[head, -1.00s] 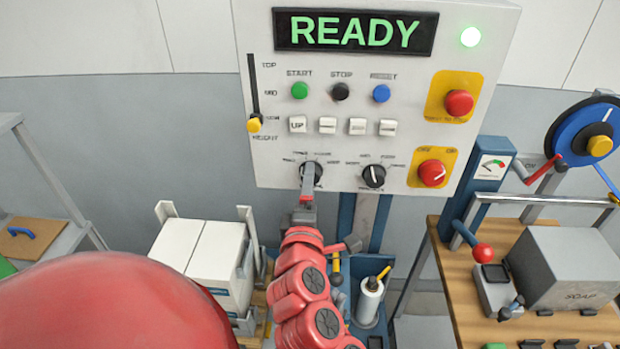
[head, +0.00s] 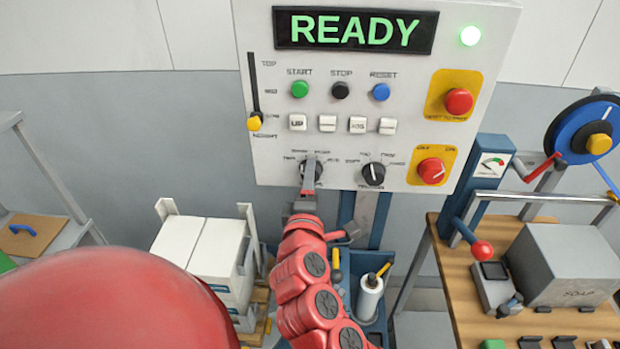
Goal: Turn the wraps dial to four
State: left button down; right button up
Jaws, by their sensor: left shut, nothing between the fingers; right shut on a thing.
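Two black dials sit at the bottom of the control panel (head: 262,110). The left dial (head: 319,176) is mostly covered by my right gripper (head: 310,167), which is shut on its knob from below. The pointer on that dial is hidden, and the small lettering around it is too blurred to read, so I cannot tell its setting or confirm the wraps label. The right dial (head: 374,174) is uncovered, with a white pointer line. My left gripper is not in view; a large red part of my own body fills the lower left.
The display (head: 354,31) reads READY beside a lit green lamp (head: 471,36). Start (head: 300,90), stop (head: 340,91) and reset (head: 381,92) buttons sit above the dials. A red knob (head: 431,171) is right of the dials. A wooden bench (head: 450,285) holds a grey SOAP box (head: 567,265).

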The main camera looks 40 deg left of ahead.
grip_shut()
jog(key=m+b, duration=1.5)
jog(key=b, duration=0.4)
jog(key=shift+m, duration=0.4)
jog(key=o, duration=1.2)
grip_release()
jog(key=shift+d, duration=0.1)
